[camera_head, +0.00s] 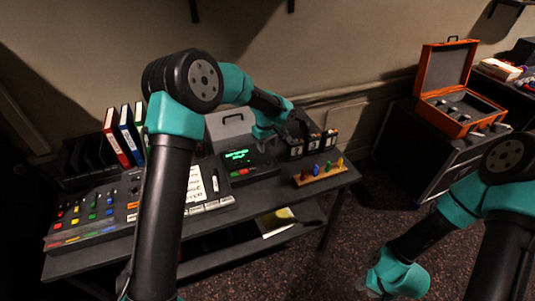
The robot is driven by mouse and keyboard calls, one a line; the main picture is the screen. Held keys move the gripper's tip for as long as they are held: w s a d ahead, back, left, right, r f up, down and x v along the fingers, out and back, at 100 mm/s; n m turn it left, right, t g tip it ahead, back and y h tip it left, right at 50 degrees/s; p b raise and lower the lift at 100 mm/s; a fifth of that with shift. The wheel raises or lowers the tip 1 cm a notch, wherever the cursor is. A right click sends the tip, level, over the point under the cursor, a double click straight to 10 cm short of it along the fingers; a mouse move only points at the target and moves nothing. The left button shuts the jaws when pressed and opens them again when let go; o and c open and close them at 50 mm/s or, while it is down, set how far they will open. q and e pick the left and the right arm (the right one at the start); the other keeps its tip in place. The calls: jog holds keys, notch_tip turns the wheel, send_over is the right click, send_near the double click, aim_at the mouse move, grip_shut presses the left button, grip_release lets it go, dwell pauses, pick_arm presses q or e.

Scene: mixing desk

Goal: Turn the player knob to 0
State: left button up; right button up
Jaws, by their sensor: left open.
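A dark device with a lit green screen (240,157) stands in the middle of the desk. It may be the player, but I cannot make out a knob or its setting. My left arm reaches across the desk, and my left gripper (297,126) is above the back right part, right of the screen and close to several numbered dark boxes (312,145). It is open, and I see nothing held in it. My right gripper (372,287) hangs low over the floor, right of the desk. Its fingers are too unclear to judge.
A mixing panel (95,215) with coloured buttons fills the desk's left side. A wooden rack with coloured pegs (320,173) stands at the right edge. Binders (117,138) stand at the back left. An open orange case (460,122) sits on a dark cabinet at right.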

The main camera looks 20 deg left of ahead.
pick_arm(q)
notch_tip(320, 180, up, 9)
jog(key=shift+s+a, duration=0.15)
jog(key=shift+s, duration=0.05)
jog(key=shift+f, duration=0.1)
